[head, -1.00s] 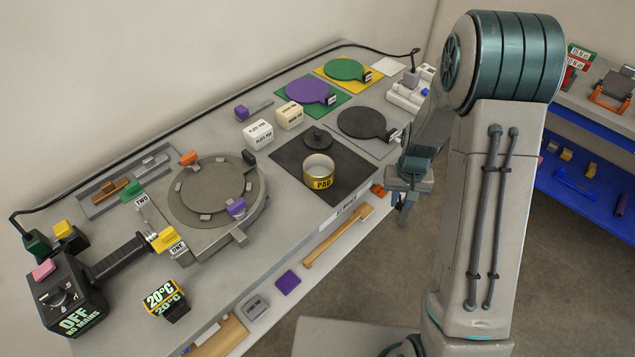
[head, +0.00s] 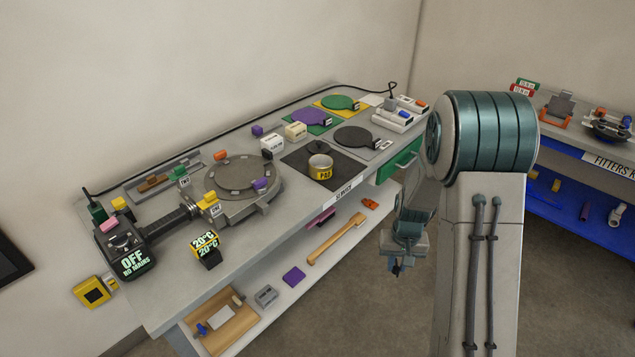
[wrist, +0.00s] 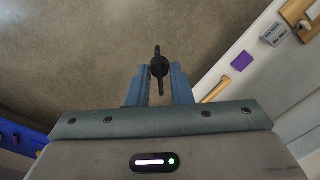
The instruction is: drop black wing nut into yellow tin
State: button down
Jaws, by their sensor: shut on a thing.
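My gripper (wrist: 160,85) is shut on the black wing nut (wrist: 159,66) in the wrist view. The nut sticks out past the fingertips, with bare floor behind it. In the head view my gripper (head: 396,267) hangs in front of the cart, to the right and below the worktop, and the nut is too small to make out there. The yellow tin (head: 321,168) stands upright and open on a black mat (head: 349,184) on the worktop, up and left of my gripper. Its inside is only partly visible.
A black round plate (head: 321,148) lies on the mat behind the tin. A green drawer front (head: 398,162) shows at the cart's right end. The lower shelf holds a wooden-handled tool (head: 337,238). A second bench (head: 575,145) stands at right, with open floor between.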

aim_at(323, 172)
jog(key=z, duration=1.5)
jog(key=i, duration=1)
jog(key=u, duration=2.8)
jog(key=i, duration=0.1)
jog(key=z, duration=0.1)
